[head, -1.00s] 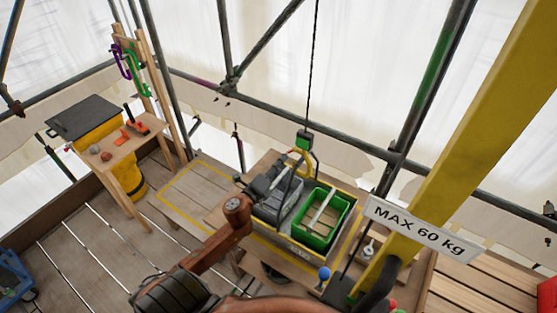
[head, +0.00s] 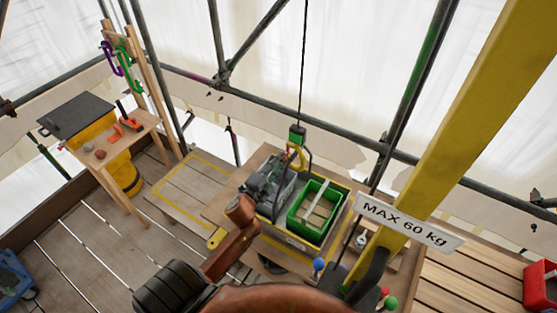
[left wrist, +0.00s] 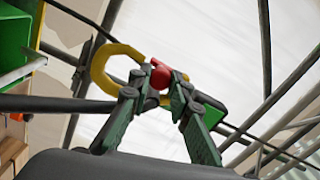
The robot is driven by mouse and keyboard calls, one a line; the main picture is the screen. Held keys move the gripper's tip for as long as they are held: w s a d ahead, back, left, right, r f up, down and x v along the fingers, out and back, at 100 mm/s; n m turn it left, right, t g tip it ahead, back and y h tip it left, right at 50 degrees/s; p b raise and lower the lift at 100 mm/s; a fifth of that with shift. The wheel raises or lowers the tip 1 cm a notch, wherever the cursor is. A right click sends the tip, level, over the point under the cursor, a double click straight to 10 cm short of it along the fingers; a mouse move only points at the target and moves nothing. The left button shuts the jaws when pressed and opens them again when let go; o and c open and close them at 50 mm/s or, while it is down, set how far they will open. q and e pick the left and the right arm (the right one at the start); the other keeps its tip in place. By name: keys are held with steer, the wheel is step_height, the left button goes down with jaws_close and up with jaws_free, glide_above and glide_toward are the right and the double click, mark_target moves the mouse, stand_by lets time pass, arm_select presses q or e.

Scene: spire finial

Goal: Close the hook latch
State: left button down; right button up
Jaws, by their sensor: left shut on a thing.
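The yellow crane hook (head: 298,155) hangs below a green block (head: 297,134) on a dark chain. In the left wrist view the hook (left wrist: 98,72) shows as a large yellow curve with a red latch piece (left wrist: 160,74) at its right end. My left gripper (left wrist: 161,80) has its fingertips on either side of this red piece and is shut on it. In the head view my left gripper (head: 285,170) is just beside the hook, and the latch is too small to make out there. Whether the latch touches the hook's tip is hidden by the fingers. My right gripper is out of view.
A green crate (head: 335,226) stands in a tray on the wooden table below the hook. A yellow crane post (head: 470,125) with a "MAX 60 kg" sign (head: 408,221) rises at the right. A bench (head: 125,145) with small tools stands at the left.

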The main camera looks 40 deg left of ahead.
arm_select(q)
steer(key=shift+f, duration=0.1)
stand_by(0.4)
steer(key=c, duration=1.8)
jaws_free()
steer(key=shift+o, duration=0.2)
steer(key=s+d, duration=0.1)
steer(key=s, duration=1.1)
steer(key=shift+d, duration=0.25)
